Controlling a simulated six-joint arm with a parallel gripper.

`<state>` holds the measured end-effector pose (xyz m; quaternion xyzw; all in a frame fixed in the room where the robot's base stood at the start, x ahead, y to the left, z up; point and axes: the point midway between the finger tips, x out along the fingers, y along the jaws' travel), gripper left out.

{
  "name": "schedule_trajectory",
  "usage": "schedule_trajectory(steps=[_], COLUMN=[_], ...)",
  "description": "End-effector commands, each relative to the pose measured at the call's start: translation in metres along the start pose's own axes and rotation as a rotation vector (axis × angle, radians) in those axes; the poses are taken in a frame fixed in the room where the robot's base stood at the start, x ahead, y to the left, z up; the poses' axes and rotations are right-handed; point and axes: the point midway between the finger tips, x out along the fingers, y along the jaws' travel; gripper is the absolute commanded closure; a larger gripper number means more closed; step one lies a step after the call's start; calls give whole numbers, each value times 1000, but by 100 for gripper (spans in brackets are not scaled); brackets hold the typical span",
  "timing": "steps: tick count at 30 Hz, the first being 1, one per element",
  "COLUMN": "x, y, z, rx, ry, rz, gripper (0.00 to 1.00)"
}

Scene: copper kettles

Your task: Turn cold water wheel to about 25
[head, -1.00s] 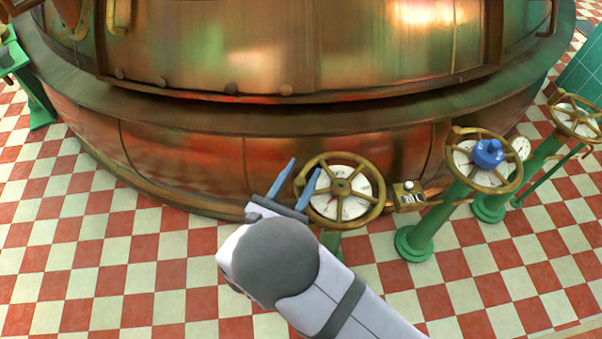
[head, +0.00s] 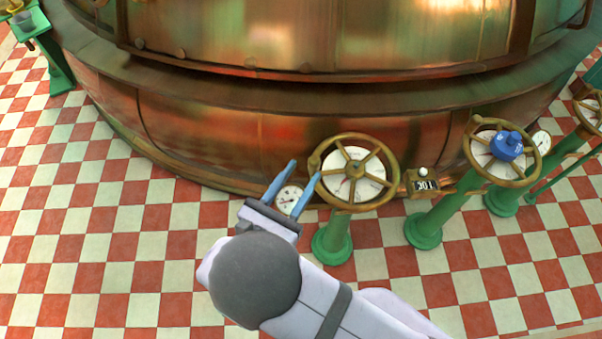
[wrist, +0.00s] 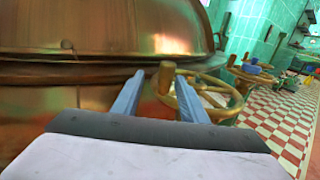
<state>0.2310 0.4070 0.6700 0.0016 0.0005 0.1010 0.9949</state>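The nearest brass handwheel (head: 388,160), with spokes over a white dial, stands on a green post by the copper kettle. The dial's reading is too small to tell. My gripper (head: 302,172) is open and empty at the wheel's left edge, its right blue finger close to the rim. In the wrist view, the wheel's upright brass peg (wrist: 166,78) appears between the fingertips (wrist: 161,76), nearer the right one; contact cannot be told. A second brass wheel (head: 474,148) has a blue piece (head: 508,146) at its hub. No label shows which wheel is cold water.
The copper kettle (head: 250,140) curves close behind the wheels. A small white gauge (head: 289,200) shows between my fingers. A brass counter box (head: 422,184) sits right of the near wheel. A third wheel (head: 590,110) is at the right edge. The checkered floor left is clear.

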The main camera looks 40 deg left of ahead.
Motion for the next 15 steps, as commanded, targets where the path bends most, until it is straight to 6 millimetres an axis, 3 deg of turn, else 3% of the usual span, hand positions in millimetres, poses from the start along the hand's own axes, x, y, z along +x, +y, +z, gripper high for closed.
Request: schedule_trajectory(steps=[1,5,6,8,15], x=[0,-3,-6,-12,-32], y=[0,2,3,4,44], z=[0,-2,-5,-13,-27], rx=[0,-2,-10,-27,89], ry=[0,0,0,0,4], rz=[0,10,18,33,38], gripper=[65,96,100,100,100])
